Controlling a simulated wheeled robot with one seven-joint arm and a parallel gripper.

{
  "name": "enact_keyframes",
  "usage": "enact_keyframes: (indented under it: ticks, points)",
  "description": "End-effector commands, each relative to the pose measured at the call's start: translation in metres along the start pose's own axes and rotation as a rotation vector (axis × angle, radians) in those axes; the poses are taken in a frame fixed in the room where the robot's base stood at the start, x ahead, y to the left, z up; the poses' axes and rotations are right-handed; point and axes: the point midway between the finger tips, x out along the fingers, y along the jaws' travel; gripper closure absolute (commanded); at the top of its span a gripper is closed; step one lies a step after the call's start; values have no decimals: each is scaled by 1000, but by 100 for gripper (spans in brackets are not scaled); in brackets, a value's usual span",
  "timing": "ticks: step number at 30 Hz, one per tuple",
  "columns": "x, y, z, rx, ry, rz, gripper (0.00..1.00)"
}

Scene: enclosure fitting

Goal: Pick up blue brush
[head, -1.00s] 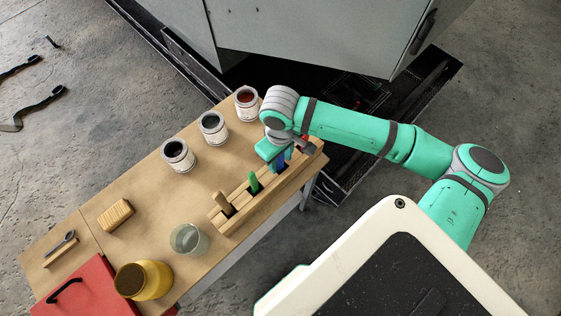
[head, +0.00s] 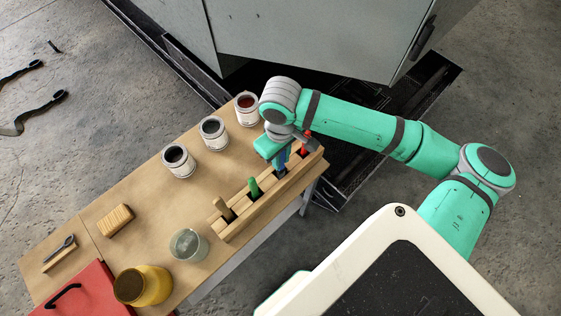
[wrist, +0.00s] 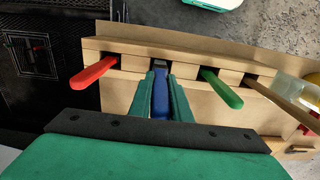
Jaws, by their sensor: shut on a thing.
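The blue brush (wrist: 160,94) stands in a slot of the wooden brush rack, its handle between my fingers in the wrist view. It also shows in the head view (head: 281,165), partly covered by my gripper. My gripper (wrist: 160,90) is shut on the blue brush; it also shows in the head view (head: 281,153), above the rack's right part. The brush's lower end is hidden in the rack (wrist: 132,48). The rack sits along the table's front edge in the head view (head: 266,205).
A red brush (wrist: 95,73) and a green brush (wrist: 222,88) stand on either side of the blue one. A wooden-handled brush (head: 222,206) is at the rack's left. Several paint cans, such as one (head: 178,160), line the back. A glass jar (head: 188,245) stands left of the rack.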

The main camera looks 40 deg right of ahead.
Motion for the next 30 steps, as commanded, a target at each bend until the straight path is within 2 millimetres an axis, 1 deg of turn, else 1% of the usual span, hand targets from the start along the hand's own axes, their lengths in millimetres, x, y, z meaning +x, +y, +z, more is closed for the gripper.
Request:
enact_keyframes:
  ticks: [1,12,18,21,24,30]
  points:
    - [-10,0,-1,-1,3,0,100]
    - [-84,0,0,-1,2,1,100]
    - [-119,0,-1,-1,3,1,100]
    - [-130,0,0,0,1,1,100]
    - [-136,0,0,0,0,0,100]
    - [-140,0,0,0,1,-1,100]
